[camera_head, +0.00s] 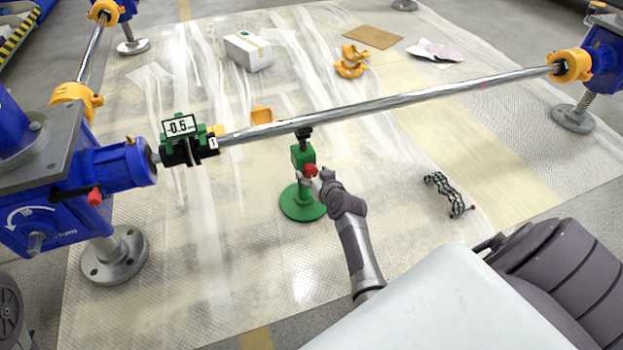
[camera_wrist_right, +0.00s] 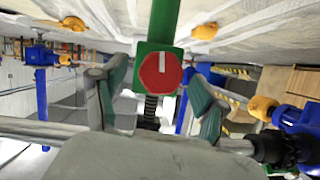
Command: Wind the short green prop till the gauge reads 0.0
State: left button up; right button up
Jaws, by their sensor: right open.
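The short green prop (camera_head: 303,200) stands on its round green base under the long metal bar (camera_head: 390,103). Its black top is at the bar; I cannot tell whether it touches. A red knob (camera_head: 310,170) with a white mark sits on its side and shows face-on in the right wrist view (camera_wrist_right: 160,74). The gauge (camera_head: 180,126), on a green and black clamp at the bar's left end, reads -0.5. My right gripper (camera_head: 322,175) is open at the knob, its fingers (camera_wrist_right: 160,95) on either side with gaps. My left gripper is not in view.
A blue jack (camera_head: 120,165) with its own red knob stands at the left, another blue jack (camera_head: 606,60) at the right. A black coiled item (camera_head: 447,194) lies on the floor right of my arm. A white box (camera_head: 248,51) and yellow clamps (camera_head: 350,62) lie behind the bar.

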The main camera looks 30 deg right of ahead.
jog(key=shift+w+d+f, duration=0.1)
jog(key=shift+w+f, duration=0.1)
jog(key=shift+w, duration=0.35)
jog(key=c, duration=1.1)
jog(key=shift+m+y, duration=0.4)
jog(key=shift+c, duration=0.2)
jog(key=o, duration=1.1)
jog(key=shift+o, duration=0.2)
jog(key=shift+s, duration=0.1)
jog(key=v, duration=1.2)
